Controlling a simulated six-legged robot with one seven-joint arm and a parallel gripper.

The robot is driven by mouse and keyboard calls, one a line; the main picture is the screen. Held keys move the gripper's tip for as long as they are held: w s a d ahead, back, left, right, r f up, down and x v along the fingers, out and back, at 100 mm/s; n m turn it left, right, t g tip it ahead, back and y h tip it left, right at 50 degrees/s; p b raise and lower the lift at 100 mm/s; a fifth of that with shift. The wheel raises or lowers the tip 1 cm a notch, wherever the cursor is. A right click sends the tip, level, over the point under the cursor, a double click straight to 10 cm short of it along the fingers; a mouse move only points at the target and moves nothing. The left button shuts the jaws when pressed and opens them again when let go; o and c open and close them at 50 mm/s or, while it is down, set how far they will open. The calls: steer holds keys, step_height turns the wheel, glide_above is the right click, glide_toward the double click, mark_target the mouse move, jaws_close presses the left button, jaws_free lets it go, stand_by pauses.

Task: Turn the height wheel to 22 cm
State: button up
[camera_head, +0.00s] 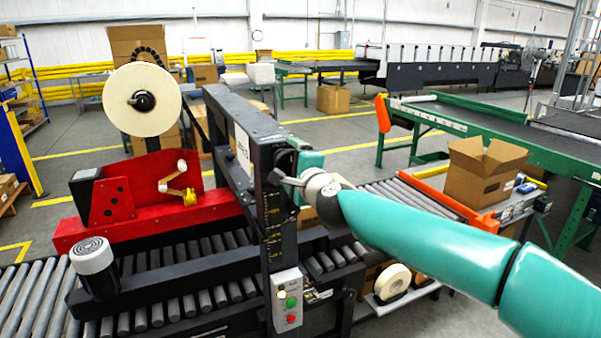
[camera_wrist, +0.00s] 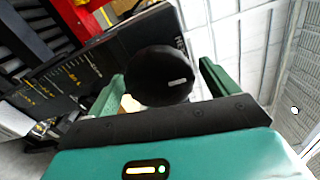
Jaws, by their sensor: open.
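The height wheel shows in the wrist view as a round black knob (camera_wrist: 160,77) with a small pale mark. It sits between the two green fingers of my gripper (camera_wrist: 162,85), which are open with visible room on both sides. In the head view my gripper (camera_head: 289,166) is at the upper side of the black column (camera_head: 238,125), and the wheel is mostly hidden there. A height scale with yellow marks (camera_head: 272,222) runs down the column; it also shows in the wrist view (camera_wrist: 62,80). Its figures and any pointer are too small to read.
A control box (camera_head: 287,300) with coloured buttons is low on the column. A red tape head (camera_head: 140,200) with a large tape roll (camera_head: 142,99) stands left, above the rollers (camera_head: 20,300). An open carton (camera_head: 484,172) stands right, beyond my arm.

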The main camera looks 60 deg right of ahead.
steer(key=v, duration=1.3)
steer(key=shift+s, duration=0.25)
steer(key=shift+a+f, duration=0.1)
steer(key=w+a+f+n+g+y, duration=0.1)
steer(key=w+a+f+n+y, duration=0.15)
steer(key=a+n, duration=0.4)
steer(key=w+a+f+n+y, duration=0.1)
steer(key=w+a+n+y, duration=0.25)
steer(key=a, duration=0.55)
steer(key=w+a+f+n+g+y, duration=0.1)
steer(key=w+a+n+y, duration=0.2)
steer(key=a+n, duration=0.4)
steer(key=s+a+f+n+g, duration=0.4)
steer(key=a+f+n+g, duration=0.3)
steer(key=a+f+n, duration=0.2)
steer(key=a+f, duration=0.2)
steer(key=a, duration=0.1)
steer(key=shift+s+a, duration=0.15)
steer(key=shift+s, duration=0.2)
